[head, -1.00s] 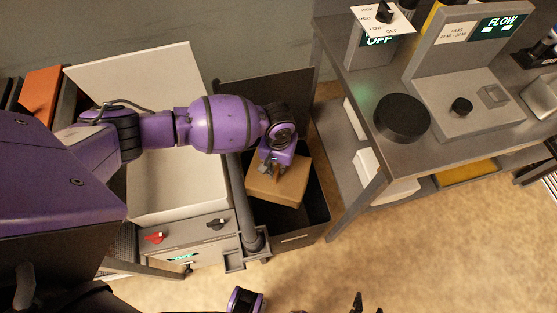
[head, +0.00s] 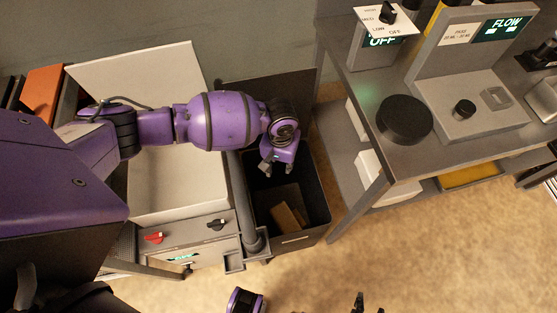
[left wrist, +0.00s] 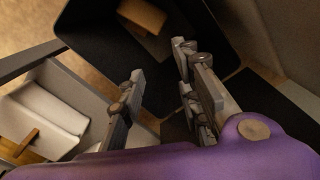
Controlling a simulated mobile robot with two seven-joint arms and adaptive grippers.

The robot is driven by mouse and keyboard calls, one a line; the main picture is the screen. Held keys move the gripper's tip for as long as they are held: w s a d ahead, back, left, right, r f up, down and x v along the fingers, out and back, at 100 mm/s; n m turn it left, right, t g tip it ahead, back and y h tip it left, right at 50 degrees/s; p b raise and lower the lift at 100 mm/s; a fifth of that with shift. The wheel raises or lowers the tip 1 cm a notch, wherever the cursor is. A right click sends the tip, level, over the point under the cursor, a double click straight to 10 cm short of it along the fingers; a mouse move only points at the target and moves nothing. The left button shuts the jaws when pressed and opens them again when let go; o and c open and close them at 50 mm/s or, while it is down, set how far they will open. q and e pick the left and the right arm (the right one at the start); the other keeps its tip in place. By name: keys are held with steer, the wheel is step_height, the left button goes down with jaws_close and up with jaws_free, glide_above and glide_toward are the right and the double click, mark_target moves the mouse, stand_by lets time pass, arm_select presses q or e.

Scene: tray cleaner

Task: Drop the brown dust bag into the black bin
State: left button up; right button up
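The brown dust bag (head: 288,216) lies low inside the black bin (head: 316,196), partly in shadow. In the left wrist view the bag (left wrist: 142,16) shows at the top, inside the dark bin (left wrist: 88,30). My left gripper (head: 272,168) is above the bin's opening with its fingers apart, and it is empty. In the left wrist view its two fingers (left wrist: 160,75) stand apart with nothing between them. My right gripper (head: 366,303) shows only as dark tips at the bottom edge; its opening cannot be told.
A grey workbench (head: 400,150) with a black round knob-like disc (head: 404,119) stands right of the bin. A white-lined cabinet (head: 165,195) with a red switch (head: 153,237) is on the left. Floor (head: 420,250) in front is clear.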

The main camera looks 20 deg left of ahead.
arm_select(q)
step_height(320, 180, up, 11)
steer(key=shift+w+f, duration=0.15)
stand_by(0.5)
